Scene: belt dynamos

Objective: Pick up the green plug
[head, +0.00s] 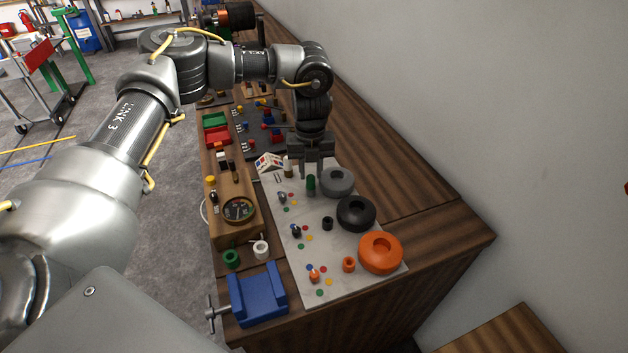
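A small upright green cylinder, which looks like the green plug (311,186), is on the grey board (290,264), left of the grey ring. My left gripper (311,173) points down right above it, with its fingers apart, one to each side of the green cylinder's top. I see no clear contact between the fingers and the cylinder. A short green hollow piece (231,259) also sits on the bench at the lower left. My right gripper is not in view.
A grey ring (338,182), a black ring (356,213) and an orange ring (380,253) line the board's right side. A wooden box with a gauge (238,209) and a blue vice (258,295) stand left. Bare bench lies to the right.

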